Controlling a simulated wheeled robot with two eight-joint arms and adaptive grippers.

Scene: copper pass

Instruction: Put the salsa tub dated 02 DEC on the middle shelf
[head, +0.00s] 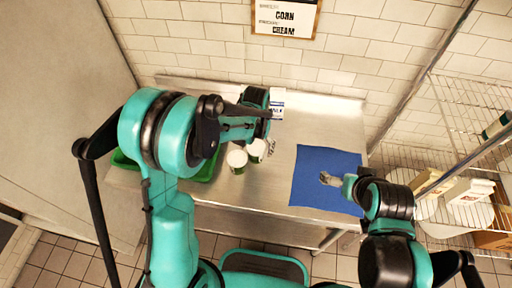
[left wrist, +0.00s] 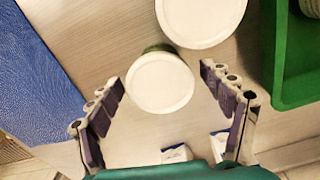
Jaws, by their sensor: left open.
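Two tubs with white lids stand close together on the steel table. One tub (head: 237,159) is nearer the green crate, and the other tub (head: 257,149) is just right of it, below my left gripper (head: 267,146). In the left wrist view, one tub (left wrist: 160,83) lies between the spread fingers of my open left gripper (left wrist: 160,77), with no finger visibly closed on it. The other tub (left wrist: 202,16) is at the top. No date is readable on either. My right gripper (head: 329,180) is over the blue mat; its jaw state is unclear.
A green crate (left wrist: 293,92) is beside the tubs. A blue mat (head: 312,163) covers the table's right part. A wire shelf rack (head: 465,95) with containers stands at the right. A white labelled item (head: 278,101) stands behind my left gripper. Small white packets (left wrist: 177,153) also show.

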